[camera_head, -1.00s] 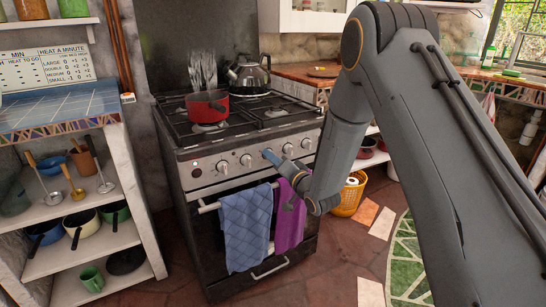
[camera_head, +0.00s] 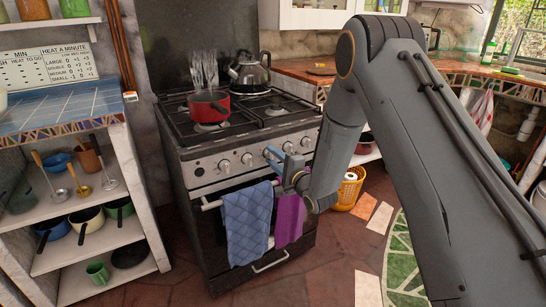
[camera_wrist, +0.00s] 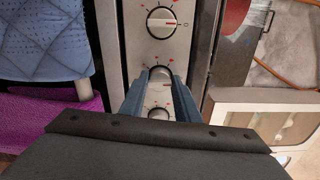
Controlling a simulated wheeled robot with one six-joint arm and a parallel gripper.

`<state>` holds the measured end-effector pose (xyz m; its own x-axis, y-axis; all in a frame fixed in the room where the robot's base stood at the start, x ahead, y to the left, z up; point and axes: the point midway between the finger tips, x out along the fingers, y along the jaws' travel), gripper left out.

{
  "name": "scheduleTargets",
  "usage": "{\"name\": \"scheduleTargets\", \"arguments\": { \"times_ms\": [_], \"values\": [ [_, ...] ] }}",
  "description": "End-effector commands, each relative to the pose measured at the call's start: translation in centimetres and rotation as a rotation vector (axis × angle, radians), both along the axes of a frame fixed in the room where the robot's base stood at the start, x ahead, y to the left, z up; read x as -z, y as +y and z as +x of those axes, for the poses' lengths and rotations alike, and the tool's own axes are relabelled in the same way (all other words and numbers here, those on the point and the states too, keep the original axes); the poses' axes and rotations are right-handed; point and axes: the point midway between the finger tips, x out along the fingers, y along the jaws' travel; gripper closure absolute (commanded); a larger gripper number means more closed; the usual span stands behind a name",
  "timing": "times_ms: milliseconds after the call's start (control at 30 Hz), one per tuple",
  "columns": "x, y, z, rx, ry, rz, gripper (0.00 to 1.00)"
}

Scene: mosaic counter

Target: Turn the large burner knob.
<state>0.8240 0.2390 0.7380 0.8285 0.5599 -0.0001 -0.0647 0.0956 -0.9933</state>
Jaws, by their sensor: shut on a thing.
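The stove's front panel (camera_head: 211,167) carries a row of round silver knobs. My gripper (camera_head: 272,154) reaches the panel right of the middle; its blue fingers also show in the wrist view (camera_wrist: 159,76). They are shut on one knob (camera_wrist: 160,73), one finger on each side of it. That knob's face is partly hidden between the fingers. A neighbouring knob (camera_wrist: 161,22) with a red mark stands free above it in the wrist view. Another knob (camera_wrist: 158,113) is partly hidden below.
A red pot (camera_head: 208,105) steams on the left of the hob, and a kettle (camera_head: 249,73) stands behind. A blue towel (camera_head: 248,222) and a purple towel (camera_head: 289,220) hang on the oven rail below my gripper. An orange basket (camera_head: 348,190) stands right of the stove.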

Motion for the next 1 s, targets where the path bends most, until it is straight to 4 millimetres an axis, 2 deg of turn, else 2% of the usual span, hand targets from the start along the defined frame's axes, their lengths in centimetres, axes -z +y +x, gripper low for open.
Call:
{"name": "scheduleTargets", "arguments": {
  "times_ms": [700, 733, 800, 833, 1000],
  "values": [
    [0.08, -0.06, -0.02, 0.001, 0.043, 0.062, 0.93],
    [0.08, -0.06, -0.02, 0.001, 0.043, 0.062, 0.68],
    [0.08, -0.06, -0.02, 0.001, 0.043, 0.062, 0.56],
    [0.06, -0.05, -0.01, 0.001, 0.043, 0.062, 0.53],
    [0.03, -0.03, 0.00, 0.001, 0.042, 0.061, 0.53]
  ]
}}
